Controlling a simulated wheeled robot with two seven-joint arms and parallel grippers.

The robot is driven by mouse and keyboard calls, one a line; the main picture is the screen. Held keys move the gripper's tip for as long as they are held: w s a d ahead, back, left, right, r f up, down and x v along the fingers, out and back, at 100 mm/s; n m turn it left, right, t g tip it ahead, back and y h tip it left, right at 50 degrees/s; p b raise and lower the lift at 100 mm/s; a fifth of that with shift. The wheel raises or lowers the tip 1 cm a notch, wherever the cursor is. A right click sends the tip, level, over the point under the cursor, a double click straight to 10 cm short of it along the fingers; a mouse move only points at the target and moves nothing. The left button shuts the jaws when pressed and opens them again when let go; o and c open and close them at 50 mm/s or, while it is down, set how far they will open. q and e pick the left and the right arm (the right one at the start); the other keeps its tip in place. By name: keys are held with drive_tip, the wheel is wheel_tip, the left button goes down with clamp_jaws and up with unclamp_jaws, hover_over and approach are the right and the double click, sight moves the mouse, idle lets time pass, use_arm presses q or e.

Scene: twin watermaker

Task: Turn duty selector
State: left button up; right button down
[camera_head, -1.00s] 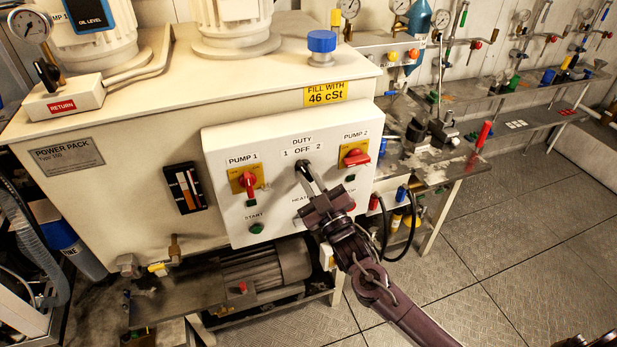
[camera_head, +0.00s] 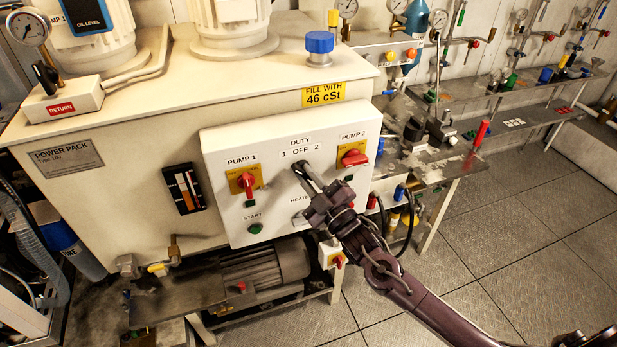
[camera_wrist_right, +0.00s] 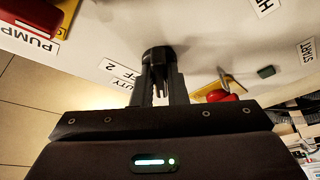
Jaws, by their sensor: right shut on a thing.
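The duty selector is a black knob (camera_head: 299,167) under the "DUTY 1 OFF 2" label on the white control panel (camera_head: 222,150). My right gripper (camera_head: 307,178) comes in from the lower right with its fingers at the knob. In the right wrist view the knob (camera_wrist_right: 158,55) sits between the fingertips of my right gripper (camera_wrist_right: 160,78), which are shut on it. The fingers hide most of the knob, so its exact pointing direction is hard to tell. My left gripper is not in view.
Red pump 1 switch (camera_head: 245,181) and red pump 2 switch (camera_head: 354,158) flank the selector. A green start button (camera_head: 256,228) is below left. My right forearm covers the panel's lower right. A workbench (camera_head: 440,170) with fittings stands to the right; the floor beyond is clear.

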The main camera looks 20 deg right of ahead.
drive_tip(key=shift+f, duration=0.1)
drive_tip(key=c, duration=1.4)
unclamp_jaws()
drive_tip(key=shift+c, duration=0.2)
drive_tip(key=b+v, duration=0.3)
drive_tip(key=v, duration=0.4)
drive_tip(key=shift+s, duration=0.4)
drive_tip(key=shift+d+f, duration=0.15)
